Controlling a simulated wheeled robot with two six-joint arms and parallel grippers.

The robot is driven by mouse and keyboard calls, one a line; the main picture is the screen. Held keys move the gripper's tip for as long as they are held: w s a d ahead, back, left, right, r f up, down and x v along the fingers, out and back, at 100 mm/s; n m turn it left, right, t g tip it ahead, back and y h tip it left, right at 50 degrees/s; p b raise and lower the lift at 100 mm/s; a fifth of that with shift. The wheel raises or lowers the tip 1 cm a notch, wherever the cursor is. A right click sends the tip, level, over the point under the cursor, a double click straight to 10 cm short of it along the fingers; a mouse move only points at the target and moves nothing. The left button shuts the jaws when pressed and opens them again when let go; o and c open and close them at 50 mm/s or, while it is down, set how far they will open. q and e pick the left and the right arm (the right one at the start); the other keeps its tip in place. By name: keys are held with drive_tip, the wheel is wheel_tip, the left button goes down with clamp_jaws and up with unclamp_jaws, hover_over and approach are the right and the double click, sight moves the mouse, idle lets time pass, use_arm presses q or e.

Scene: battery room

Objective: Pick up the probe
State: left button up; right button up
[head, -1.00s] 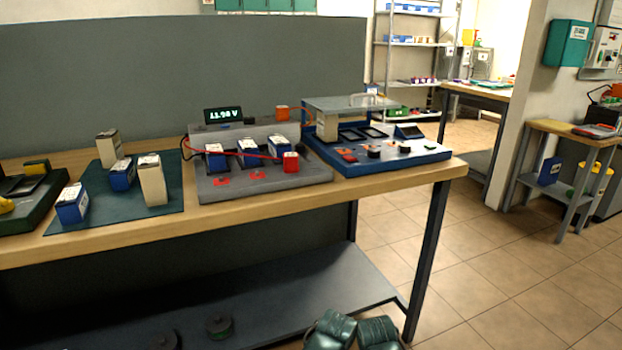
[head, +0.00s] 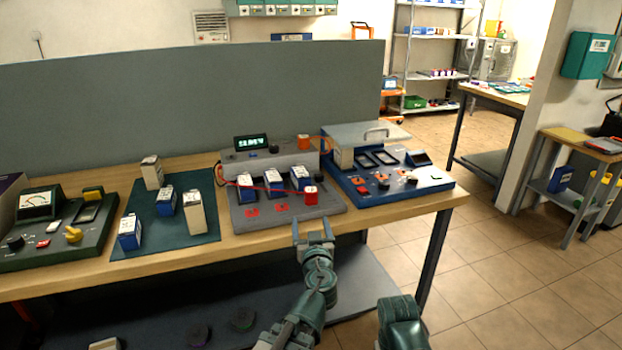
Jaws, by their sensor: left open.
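The probe (head: 310,194) is a small red block with a red lead. It stands at the front right of the grey tester (head: 331,205), and its lead runs left across the blue-and-white batteries. My left gripper (head: 312,226) is open and empty, with its fingers pointing at the bench. In the picture it is just below the probe, near the tester's front edge, and does not touch the probe. Part of my right arm shows at the bottom, but its gripper does not.
A green mat (head: 153,238) with several batteries lies left of the tester. A blue device (head: 433,184) with a raised clear cover stands to its right. A dark green meter box (head: 40,257) is at the far left.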

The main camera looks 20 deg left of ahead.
sight(311, 194)
use_arm(q)
drive_tip(key=shift+t+h, duration=0.3)
drive_tip(key=x, duration=0.4)
drive_tip(key=r+x, duration=0.1)
drive_tip(key=x, duration=0.4)
drive_tip(key=d+r+x, duration=0.1)
drive_tip(key=x, duration=0.4)
drive_tip(key=shift+w+a, duration=0.1)
drive_tip(key=shift+w, duration=0.2)
drive_tip(key=shift+s, duration=0.1)
clamp_jaws()
